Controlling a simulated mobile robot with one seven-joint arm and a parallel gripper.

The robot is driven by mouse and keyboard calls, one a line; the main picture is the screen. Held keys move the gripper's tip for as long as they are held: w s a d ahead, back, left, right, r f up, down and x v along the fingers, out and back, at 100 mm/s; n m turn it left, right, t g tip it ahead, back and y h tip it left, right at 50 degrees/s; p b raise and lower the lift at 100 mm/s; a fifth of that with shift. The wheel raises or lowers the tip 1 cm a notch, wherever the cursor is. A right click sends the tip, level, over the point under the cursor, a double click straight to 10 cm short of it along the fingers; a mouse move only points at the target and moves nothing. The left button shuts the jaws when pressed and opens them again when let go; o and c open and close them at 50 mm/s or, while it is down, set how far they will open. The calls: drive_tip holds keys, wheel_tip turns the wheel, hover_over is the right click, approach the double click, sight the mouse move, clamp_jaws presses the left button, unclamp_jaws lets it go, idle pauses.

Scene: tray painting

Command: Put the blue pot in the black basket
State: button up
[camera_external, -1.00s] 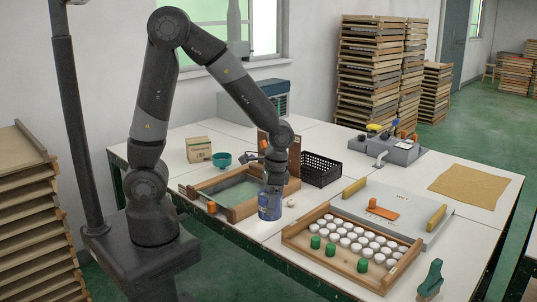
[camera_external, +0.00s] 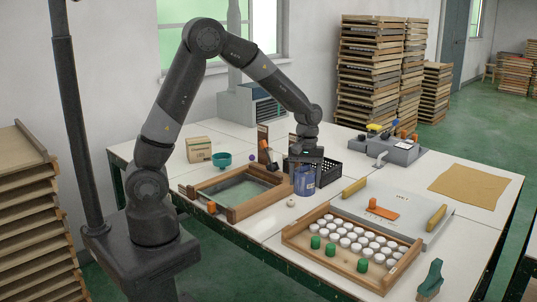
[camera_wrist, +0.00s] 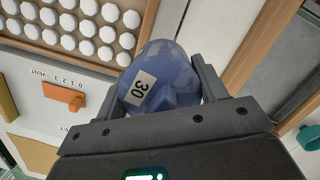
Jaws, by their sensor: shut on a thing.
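The blue pot (camera_external: 304,181) is held upright below my gripper (camera_external: 306,160), in front of the black basket's left part in the external view. In the wrist view the pot (camera_wrist: 172,62), with a white "30" label, sits between the two fingers of my gripper (camera_wrist: 162,72), which is shut on it. The black basket (camera_external: 328,171) stands on the table behind and to the right of the pot, partly hidden by the pot and gripper. I cannot tell the exact height of the pot over the table.
A wooden frame tray (camera_external: 228,211) lies to the left. A wooden tray (camera_external: 295,240) with white and green pots is in front. A teal bowl (camera_external: 222,160), a cardboard box (camera_external: 199,149) and a grey machine (camera_external: 392,150) stand farther back. A small white ring (camera_external: 291,203) lies near the pot.

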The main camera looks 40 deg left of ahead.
drive_tip(key=w+a+f+n+t, duration=0.1)
drive_tip(key=w+a+n+t, duration=0.1)
drive_tip(key=w+a+n, duration=0.95)
drive_tip(key=w+a+n+t, duration=0.1)
drive_tip(key=w+a+n, duration=0.8)
drive_tip(key=w+n, duration=0.6)
drive_tip(key=shift+m, duration=0.75)
drive_tip(key=f, duration=0.3)
drive_tip(key=w+f, duration=0.1)
drive_tip(key=f, duration=0.2)
drive_tip(key=w+f, duration=0.1)
drive_tip(key=f, duration=0.2)
drive_tip(key=shift+w+d+f, duration=0.1)
drive_tip(key=shift+d+f, duration=0.15)
drive_tip(key=shift+f, duration=0.1)
drive_tip(key=shift+f, duration=0.15)
drive_tip(key=o, duration=1.2)
drive_tip(key=shift+o, duration=0.2)
